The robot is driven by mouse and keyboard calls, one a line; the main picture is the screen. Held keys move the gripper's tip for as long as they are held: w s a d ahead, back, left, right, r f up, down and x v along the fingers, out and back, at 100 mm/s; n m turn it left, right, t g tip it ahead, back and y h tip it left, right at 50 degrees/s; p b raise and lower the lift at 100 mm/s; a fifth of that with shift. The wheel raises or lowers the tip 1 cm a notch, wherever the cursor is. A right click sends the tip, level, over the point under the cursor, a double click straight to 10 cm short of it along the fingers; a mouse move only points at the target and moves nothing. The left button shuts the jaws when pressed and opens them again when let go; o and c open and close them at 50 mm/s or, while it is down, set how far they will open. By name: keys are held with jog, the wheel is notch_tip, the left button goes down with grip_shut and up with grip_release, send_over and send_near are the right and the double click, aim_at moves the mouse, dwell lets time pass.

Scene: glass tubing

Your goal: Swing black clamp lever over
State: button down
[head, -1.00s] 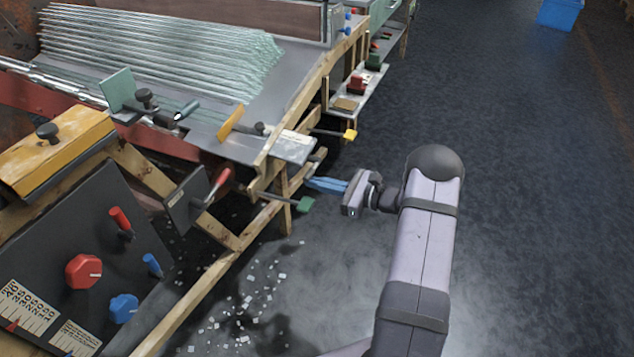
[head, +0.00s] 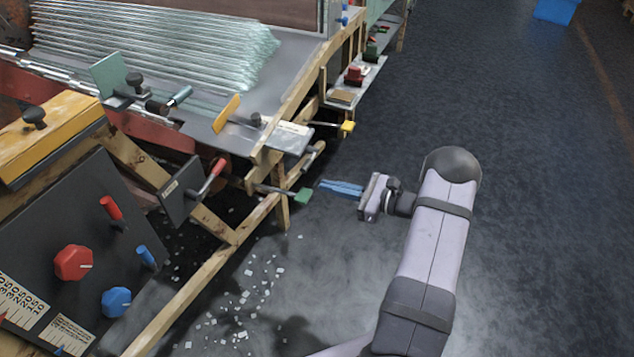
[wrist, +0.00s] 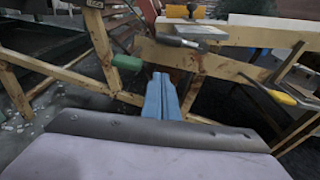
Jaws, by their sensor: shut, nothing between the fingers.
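The clamp lever with a black grip (head: 315,148) sticks out from the bench's wooden frame, below the small metal plate. In the wrist view the black lever (wrist: 181,42) lies roughly sideways, above and slightly right of my fingertips. My gripper (head: 322,184) has blue fingers pressed together with nothing between them. It is in free air right of the bench, apart from the lever. In the wrist view the fingertips (wrist: 161,76) point toward the frame below the lever. The lever's pivot is hard to make out.
A green-handled lever (head: 303,196) is just left of my fingertips, and a yellow-handled one (head: 346,128) is above. A red-handled lever (head: 217,168) is farther left. Glass tubes (head: 150,50) lie on the bench. The floor right of my arm is clear.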

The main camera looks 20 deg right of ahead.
jog(key=v, duration=0.4)
dwell(0.5)
